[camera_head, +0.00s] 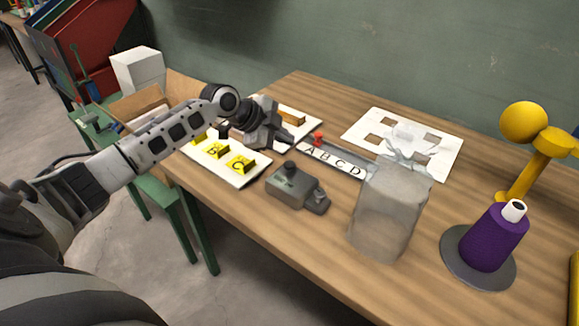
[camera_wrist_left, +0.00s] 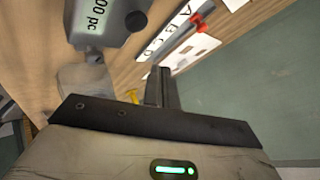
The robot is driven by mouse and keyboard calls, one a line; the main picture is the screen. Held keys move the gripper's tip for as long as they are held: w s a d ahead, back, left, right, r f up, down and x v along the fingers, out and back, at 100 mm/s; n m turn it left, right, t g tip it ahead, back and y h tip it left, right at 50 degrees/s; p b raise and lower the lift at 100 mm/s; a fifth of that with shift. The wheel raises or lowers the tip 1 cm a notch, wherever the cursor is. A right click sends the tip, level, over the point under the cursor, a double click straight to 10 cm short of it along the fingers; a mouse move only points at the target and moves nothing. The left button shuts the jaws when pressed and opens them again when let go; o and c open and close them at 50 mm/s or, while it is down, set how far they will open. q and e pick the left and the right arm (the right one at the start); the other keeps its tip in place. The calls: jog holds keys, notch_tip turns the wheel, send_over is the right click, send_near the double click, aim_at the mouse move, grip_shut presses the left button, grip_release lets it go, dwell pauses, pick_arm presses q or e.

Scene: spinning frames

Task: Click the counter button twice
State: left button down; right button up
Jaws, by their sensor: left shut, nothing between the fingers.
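The counter (camera_head: 291,190) is a grey block with a dark round button (camera_head: 290,168) on top, sitting near the table's front edge. In the left wrist view the counter (camera_wrist_left: 97,22) is at the top left, partly cut off, with a label ending "00 pc" and its dark button (camera_wrist_left: 135,20) on the right side. My left gripper (camera_head: 289,141) is behind the counter in the head view, apart from the button. Its fingers (camera_wrist_left: 162,88) are shut and empty. My right gripper is not in view.
A lettered A–D strip (camera_head: 335,158) with a red piece (camera_head: 318,139) lies behind the counter. White boards with yellow blocks (camera_head: 241,164) are to its left. A cloudy grey container (camera_head: 385,215) and a purple spool (camera_head: 487,238) stand to the right. Bare table lies in front.

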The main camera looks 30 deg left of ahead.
aim_at(292, 162)
pick_arm(q)
notch_tip(292, 162, down, 4)
jog(key=shift+b, duration=1.1)
jog(key=shift+f, duration=0.2)
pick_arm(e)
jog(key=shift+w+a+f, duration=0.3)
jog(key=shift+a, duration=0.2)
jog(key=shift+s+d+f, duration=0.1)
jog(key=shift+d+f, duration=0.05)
pick_arm(q)
jog(key=shift+f, duration=0.1)
jog(key=shift+f+b, duration=0.35)
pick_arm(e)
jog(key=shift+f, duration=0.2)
pick_arm(q)
jog(key=shift+f+b, duration=0.5)
jog(key=shift+f, duration=0.2)
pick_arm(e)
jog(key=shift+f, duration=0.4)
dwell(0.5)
pick_arm(q)
jog(key=shift+r+p, duration=0.9)
jog(key=shift+r, duration=0.2)
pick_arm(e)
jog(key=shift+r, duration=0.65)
